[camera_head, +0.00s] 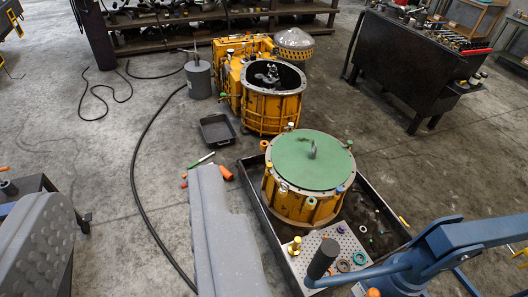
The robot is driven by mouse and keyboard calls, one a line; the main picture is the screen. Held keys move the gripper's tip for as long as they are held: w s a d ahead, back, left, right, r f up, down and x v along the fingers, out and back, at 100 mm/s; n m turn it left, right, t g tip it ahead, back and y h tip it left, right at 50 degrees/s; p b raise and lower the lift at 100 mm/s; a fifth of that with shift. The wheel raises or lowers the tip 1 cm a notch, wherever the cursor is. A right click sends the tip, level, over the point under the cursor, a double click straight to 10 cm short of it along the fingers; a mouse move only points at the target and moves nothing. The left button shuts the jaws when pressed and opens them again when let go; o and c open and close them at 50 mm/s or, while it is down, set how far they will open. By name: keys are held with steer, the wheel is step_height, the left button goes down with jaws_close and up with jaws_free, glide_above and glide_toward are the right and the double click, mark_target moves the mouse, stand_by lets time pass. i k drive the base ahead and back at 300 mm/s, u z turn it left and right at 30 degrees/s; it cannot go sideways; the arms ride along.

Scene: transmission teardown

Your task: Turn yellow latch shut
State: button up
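I cannot make out a clear yellow latch. The yellow drum-shaped housing (291,206) stands upright in a dark tray, with a green round lid (305,162) on top. Small coloured caps sit around its rim. A small yellow upright piece (295,245) is on the perforated plate in front of it; I cannot tell if it is the latch. A small yellow stick (404,221) lies at the tray's right edge. My gripper (128,182) shows as two wide-apart grey fingers at lower left, open and empty, with floor between them. The fingers appear left of the housing, apart from it.
The dark tray (252,197) has a raised rim. A black cylinder (322,258) and rings stand by the perforated plate (300,264). A blue arm-like structure (440,250) crosses the lower right. Behind stands an open yellow housing (272,108). A black hose (135,170) crosses the floor.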

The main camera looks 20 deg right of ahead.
mark_target(270, 165)
steer(key=u, duration=0.05)
steer(key=i, duration=2.6)
steer(key=z, duration=0.95)
